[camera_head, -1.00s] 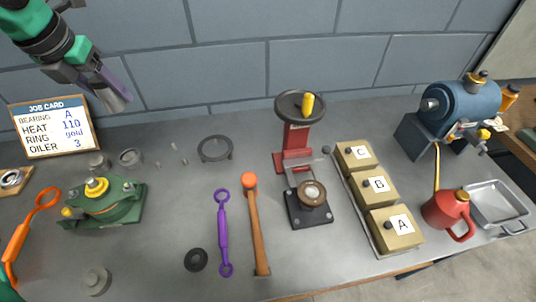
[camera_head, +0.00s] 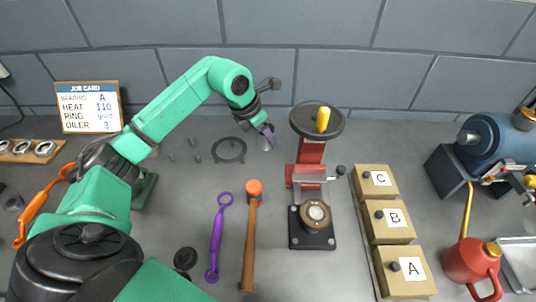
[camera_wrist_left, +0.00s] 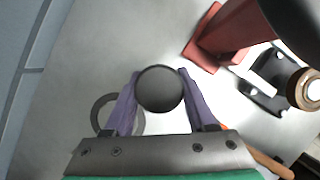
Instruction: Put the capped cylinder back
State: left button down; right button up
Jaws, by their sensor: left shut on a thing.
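My left gripper (camera_head: 267,134) is shut on a grey, round-topped part, which I take to be the capped cylinder (camera_wrist_left: 159,88). In the left wrist view the purple fingers (camera_wrist_left: 159,100) grip it from both sides, and its round grey top faces the camera. In the head view the gripper is between the dark ring stand and the red press, near the wall, and the held part is mostly hidden. I cannot tell its height above the bench. The green casing (camera_head: 146,191) is largely hidden behind my left arm. My right gripper is not in view.
The ring stand (camera_head: 229,150) is just left of the gripper and the red press (camera_head: 311,155) just right. A mallet (camera_head: 250,235), a purple wrench (camera_head: 217,238) and boxes A, B and C (camera_head: 388,215) lie nearer the front. A job card (camera_head: 88,107) stands at back left.

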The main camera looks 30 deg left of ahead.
pick_arm(q)
notch_tip(320, 180, down, 8)
jog(key=shift+p, duration=0.65)
jog(key=shift+f, duration=0.15)
jog(key=c, duration=0.6)
grip_release()
jog(key=shift+f, duration=0.15)
jog(key=shift+c, duration=0.2)
jog(key=o, duration=0.4)
